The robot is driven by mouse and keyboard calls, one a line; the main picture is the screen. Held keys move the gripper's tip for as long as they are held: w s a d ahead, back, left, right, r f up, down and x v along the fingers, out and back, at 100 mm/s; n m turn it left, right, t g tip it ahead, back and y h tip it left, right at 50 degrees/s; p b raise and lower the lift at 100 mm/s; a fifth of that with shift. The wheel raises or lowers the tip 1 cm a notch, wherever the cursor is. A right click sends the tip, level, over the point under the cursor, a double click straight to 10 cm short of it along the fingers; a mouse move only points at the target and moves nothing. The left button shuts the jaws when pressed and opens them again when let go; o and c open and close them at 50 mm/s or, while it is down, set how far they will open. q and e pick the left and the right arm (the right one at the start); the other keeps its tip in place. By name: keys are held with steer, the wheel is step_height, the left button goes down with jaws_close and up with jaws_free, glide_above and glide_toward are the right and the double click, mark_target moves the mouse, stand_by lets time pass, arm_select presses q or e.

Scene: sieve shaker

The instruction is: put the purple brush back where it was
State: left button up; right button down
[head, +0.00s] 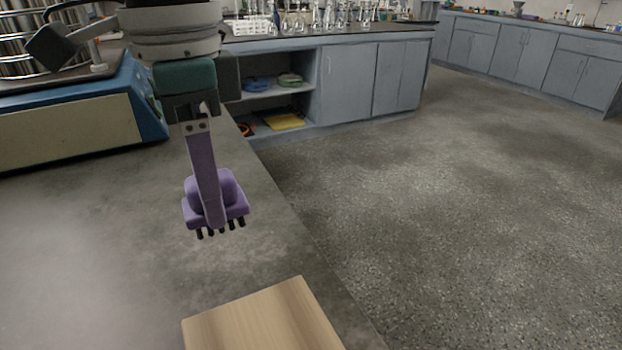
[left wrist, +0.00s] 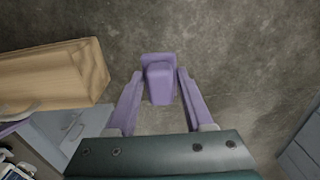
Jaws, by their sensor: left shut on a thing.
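The purple brush (head: 235,209) has a rounded back and short black bristles pointing down. My left gripper (head: 213,208), whose long fingers are also purple, is shut on it and holds it over the grey bench (head: 95,235). In the left wrist view the brush (left wrist: 160,78) sits between the two fingers of the left gripper (left wrist: 160,92). In the head view the near finger covers part of the brush. My right gripper is in neither view.
A pale wooden block (head: 265,322) lies in front of the brush, near the bench's right edge; the block also shows in the left wrist view (left wrist: 50,75). A blue and cream machine (head: 70,130) stands at the back left. Open floor lies to the right.

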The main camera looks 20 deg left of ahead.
mark_target(218, 231)
arm_select(q)
step_height(218, 231, down, 6)
steer(key=shift+f+b, duration=0.1)
steer(key=shift+b, duration=0.75)
steer(key=shift+f, duration=0.2)
steer(key=o, duration=1.2)
steer(key=shift+f, duration=0.15)
step_height(218, 231, up, 11)
steer(key=p, duration=0.3)
steer(key=shift+r, duration=0.7)
